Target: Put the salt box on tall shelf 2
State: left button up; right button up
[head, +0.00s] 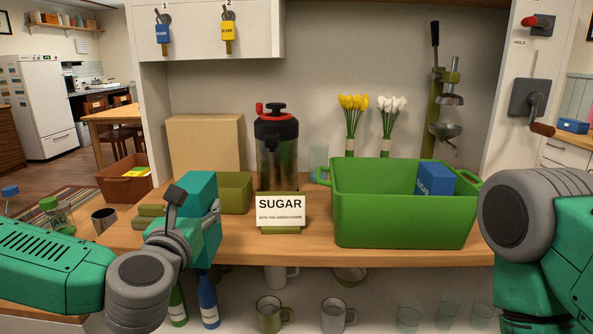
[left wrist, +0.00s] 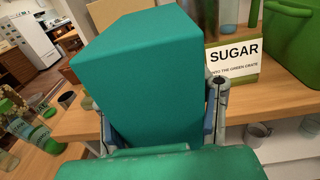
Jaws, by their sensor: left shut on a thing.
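A plain teal box (head: 207,248) is held upright in my left gripper (head: 194,212), above the front edge of the counter. In the left wrist view the teal box (left wrist: 140,80) fills the middle, between the two fingers of the left gripper (left wrist: 160,120). No lettering shows on its visible faces, so I cannot tell if it is the salt box. A blue box (head: 435,179) with small white lettering stands in the green crate (head: 400,222). My right arm shows at the right edge, but its gripper is out of view. I cannot identify tall shelf 2.
A SUGAR sign (head: 281,210) stands on the wooden counter (head: 310,246), left of the crate. Behind are a dark canister (head: 277,155), a cardboard box (head: 205,145) and flowers (head: 354,115). A jar (head: 57,216) and a dark mug (head: 104,219) stand at left. Mugs and bottles stand below.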

pick_arm(q)
jog(key=s+a+f, duration=0.1)
jog(key=s+f, duration=0.1)
jog(key=f, duration=0.3)
jog(key=s+a+f, duration=0.2)
jog(key=s+f, duration=0.1)
jog(key=f, duration=0.3)
jog(key=s+a+f, duration=0.1)
jog(key=s+f, duration=0.2)
jog(key=f, duration=0.2)
jog(key=shift+s+a+f, duration=0.2)
jog(key=shift+a+f, duration=0.05)
jog(key=shift+f, duration=0.05)
jog(key=s+f, duration=0.1)
jog(key=s, duration=0.2)
jog(key=s+f, duration=0.2)
jog(key=s, duration=0.2)
jog(key=s+f, duration=0.2)
jog(key=s, duration=0.2)
jog(key=shift+a+f, duration=0.2)
jog(key=shift+a, duration=0.1)
jog(key=shift+r, duration=0.1)
